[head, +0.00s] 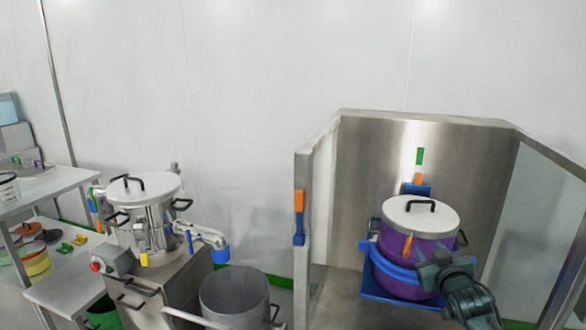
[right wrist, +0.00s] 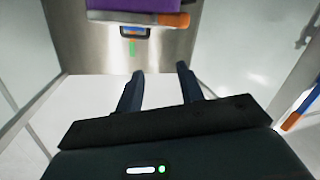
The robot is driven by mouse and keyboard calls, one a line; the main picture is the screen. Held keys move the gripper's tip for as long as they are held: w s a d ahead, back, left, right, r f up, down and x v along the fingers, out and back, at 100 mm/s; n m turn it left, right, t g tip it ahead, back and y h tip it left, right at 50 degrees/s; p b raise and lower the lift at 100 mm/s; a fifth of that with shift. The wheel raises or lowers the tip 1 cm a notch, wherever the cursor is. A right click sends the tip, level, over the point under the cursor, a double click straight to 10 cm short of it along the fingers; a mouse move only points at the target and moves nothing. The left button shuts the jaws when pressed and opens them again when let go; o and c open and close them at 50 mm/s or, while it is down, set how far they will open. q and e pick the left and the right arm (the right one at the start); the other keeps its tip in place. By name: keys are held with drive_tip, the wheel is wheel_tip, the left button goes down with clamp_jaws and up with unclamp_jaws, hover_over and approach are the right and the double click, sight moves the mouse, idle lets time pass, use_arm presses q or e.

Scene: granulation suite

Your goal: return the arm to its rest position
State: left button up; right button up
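My right gripper (head: 440,265) comes in from the lower right in the head view. It overlaps the lower right side of a purple pot (head: 430,250) there; I cannot tell whether they touch. In the right wrist view my right gripper (right wrist: 158,84) has its two dark fingers apart with nothing between them. The purple pot (right wrist: 140,5) shows at the top edge of that view, beyond the fingertips. The pot has a pale lid (head: 420,215) with a black handle and sits in a blue holder (head: 372,268). My left arm and gripper are not in view.
A steel enclosure (head: 365,160) surrounds the pot at back and sides, with a clear right panel (head: 532,215). An open steel drum (head: 235,305) and a lidded steel vessel (head: 155,225) stand left. A side table (head: 70,185) is at far left.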

drive_tip(key=s+a+f+n+g+y, duration=0.1)
drive_tip(key=s+a+f+g+y, duration=0.1)
drive_tip(key=s+a+f, duration=0.55)
drive_tip(key=s+a+f+g+y, duration=0.1)
drive_tip(key=s+a+f, duration=0.3)
drive_tip(key=s+f, duration=0.6)
drive_tip(key=s+a+f+g, duration=0.1)
drive_tip(key=s+a, duration=0.2)
drive_tip(key=s, duration=0.6)
drive_tip(key=s+a+f+m+g+y, duration=0.1)
drive_tip(key=s+a, duration=0.3)
drive_tip(key=s, duration=0.6)
drive_tip(key=shift+s+f+g+y, duration=0.3)
drive_tip(key=shift+f+g, duration=0.1)
drive_tip(key=shift+f, duration=0.3)
drive_tip(key=shift+a, duration=0.15)
